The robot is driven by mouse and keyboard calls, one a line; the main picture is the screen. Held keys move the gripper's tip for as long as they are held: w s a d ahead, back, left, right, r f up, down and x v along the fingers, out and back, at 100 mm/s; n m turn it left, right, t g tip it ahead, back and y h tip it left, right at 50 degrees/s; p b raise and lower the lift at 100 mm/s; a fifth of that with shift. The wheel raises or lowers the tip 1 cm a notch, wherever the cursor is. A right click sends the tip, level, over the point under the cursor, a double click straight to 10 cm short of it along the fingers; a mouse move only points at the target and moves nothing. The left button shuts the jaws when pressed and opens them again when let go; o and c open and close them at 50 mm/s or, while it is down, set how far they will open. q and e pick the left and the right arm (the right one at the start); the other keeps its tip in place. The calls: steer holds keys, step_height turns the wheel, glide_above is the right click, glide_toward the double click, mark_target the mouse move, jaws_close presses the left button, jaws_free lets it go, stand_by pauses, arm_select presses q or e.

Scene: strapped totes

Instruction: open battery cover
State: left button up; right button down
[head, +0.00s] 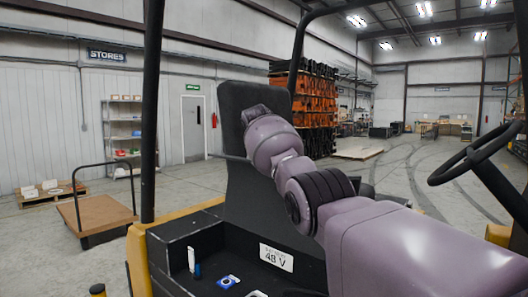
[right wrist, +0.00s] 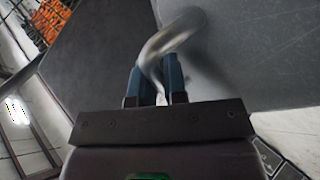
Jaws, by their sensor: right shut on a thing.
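The battery cover is the dark panel (head: 245,200) with the seat (head: 238,97) on the yellow and black truck. It stands tilted up above a black compartment (head: 195,240) with a white 48 V label (head: 276,257). My right arm reaches across in front of the panel and hides part of it; its gripper cannot be made out in the head view. In the right wrist view my right gripper (right wrist: 155,70) has its blue fingers closed around a curved metal handle (right wrist: 178,36) beside a grey surface. My left gripper is not in view.
The steering wheel (head: 478,152) is at the right, and a black post (head: 152,110) rises at the left. Small blue and white items (head: 229,282) lie in the compartment area. A flat cart (head: 95,212) stands at the left. Orange racking (head: 315,110) is behind; the floor is open.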

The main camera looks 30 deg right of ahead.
steer(key=c, duration=1.2)
jaws_free()
steer(key=shift+o, duration=0.2)
steer(key=shift+f, duration=0.1)
steer(key=shift+s+a, duration=0.1)
steer(key=shift+s+a+r+b, duration=0.2)
steer(key=shift+s+r+b, duration=0.15)
steer(key=shift+b, duration=0.2)
steer(key=b+v, duration=0.2)
steer(key=v, duration=0.7)
steer(key=shift+w+r, duration=0.1)
steer(key=shift+r, duration=0.05)
steer(key=shift+s+a+r, duration=0.2)
steer(key=shift+s+r, duration=0.05)
steer(key=shift+r, duration=0.05)
